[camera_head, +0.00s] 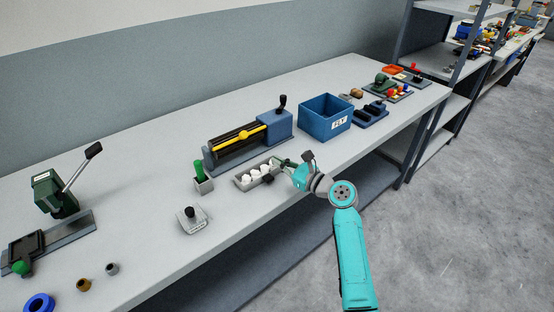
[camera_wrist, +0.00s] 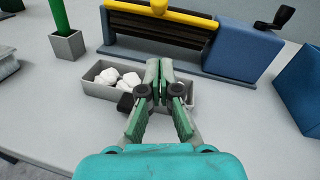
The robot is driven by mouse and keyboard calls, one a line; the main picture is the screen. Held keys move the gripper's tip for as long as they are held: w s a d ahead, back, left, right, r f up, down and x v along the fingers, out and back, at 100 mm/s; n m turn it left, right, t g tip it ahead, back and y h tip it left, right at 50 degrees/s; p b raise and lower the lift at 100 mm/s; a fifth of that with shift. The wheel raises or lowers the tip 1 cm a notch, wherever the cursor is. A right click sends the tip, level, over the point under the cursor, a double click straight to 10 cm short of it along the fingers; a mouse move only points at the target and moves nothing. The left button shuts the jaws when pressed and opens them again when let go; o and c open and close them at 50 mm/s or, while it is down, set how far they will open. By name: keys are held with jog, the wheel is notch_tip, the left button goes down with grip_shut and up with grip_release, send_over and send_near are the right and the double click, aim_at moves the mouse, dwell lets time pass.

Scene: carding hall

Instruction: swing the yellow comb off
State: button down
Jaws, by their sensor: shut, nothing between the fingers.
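The yellow comb (camera_head: 238,138) is a long bar with a round knob at its middle. It lies along the front of the dark roller on the blue carding machine (camera_head: 278,127). In the wrist view the comb (camera_wrist: 190,16) and its knob cross the top, with the machine's blue housing (camera_wrist: 243,47) to the right. My gripper (camera_head: 278,162) is in front of the machine, above the grey tray with white tufts. In the wrist view my gripper (camera_wrist: 158,66) has its fingertips together with nothing between them, apart from the comb and nearer the camera.
A grey holder (camera_head: 204,186) with a green handle stands left. A blue bin (camera_head: 325,117) marked FLY stands right. A black-knobbed block (camera_head: 192,220) sits front left.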

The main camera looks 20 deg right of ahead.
aim_at(242, 135)
jog(key=x, duration=0.8)
jog(key=shift+r, duration=0.1)
jog(key=shift+w+a+r, duration=0.35)
jog(key=shift+w+r, duration=0.1)
jog(key=shift+r, duration=0.15)
jog(key=shift+w+a+r, duration=0.35)
jog(key=shift+w+r, duration=0.1)
jog(key=shift+r, duration=0.15)
jog(key=shift+r, duration=0.1)
